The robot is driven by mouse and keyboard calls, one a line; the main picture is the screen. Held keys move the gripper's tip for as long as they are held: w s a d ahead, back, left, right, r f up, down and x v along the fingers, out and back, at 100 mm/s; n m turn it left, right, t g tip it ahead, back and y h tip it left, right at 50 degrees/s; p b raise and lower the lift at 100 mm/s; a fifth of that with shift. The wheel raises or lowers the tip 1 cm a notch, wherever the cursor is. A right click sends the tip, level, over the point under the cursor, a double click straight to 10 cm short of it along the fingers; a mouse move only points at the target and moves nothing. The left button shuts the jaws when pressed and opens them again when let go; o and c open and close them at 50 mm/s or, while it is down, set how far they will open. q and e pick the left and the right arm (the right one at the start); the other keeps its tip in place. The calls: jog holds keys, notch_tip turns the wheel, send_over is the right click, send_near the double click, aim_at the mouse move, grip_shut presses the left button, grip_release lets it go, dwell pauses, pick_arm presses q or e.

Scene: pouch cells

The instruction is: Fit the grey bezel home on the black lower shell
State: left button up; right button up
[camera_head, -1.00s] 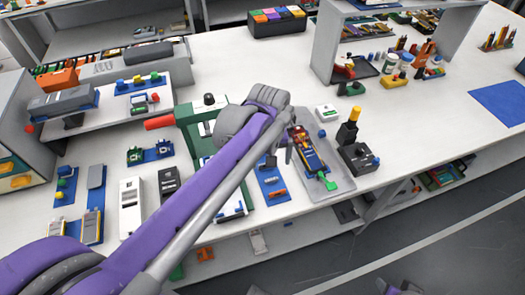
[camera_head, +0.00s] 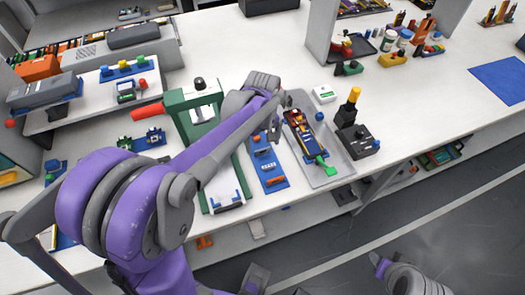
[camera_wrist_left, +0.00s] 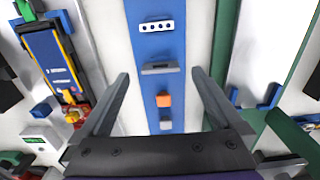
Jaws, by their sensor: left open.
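The grey bezel looks to be the small grey bar (camera_wrist_left: 160,68) lying on a blue mat. The black lower shell (camera_head: 303,134) is in a grey tray to the right of that mat, with blue and yellow parts in it; part of it shows at the left of the left wrist view (camera_wrist_left: 52,62). My left gripper (camera_head: 274,131) is open above the blue mat. In the left wrist view its two fingers (camera_wrist_left: 158,78) stand apart on either side of the mat, with the grey bar between them farther down. Nothing is held.
The blue mat (camera_head: 273,187) also holds a white holed strip (camera_wrist_left: 156,26) and an orange block (camera_wrist_left: 163,100). A green press frame (camera_head: 178,104) stands left of it. The grey tray (camera_head: 338,163) and a black box with a yellow knob (camera_head: 358,142) are to the right.

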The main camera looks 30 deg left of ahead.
aim_at(262, 152)
pick_arm(q)
notch_tip(262, 152, down, 3)
jog(key=shift+r, duration=0.2)
jog(key=c, duration=1.4)
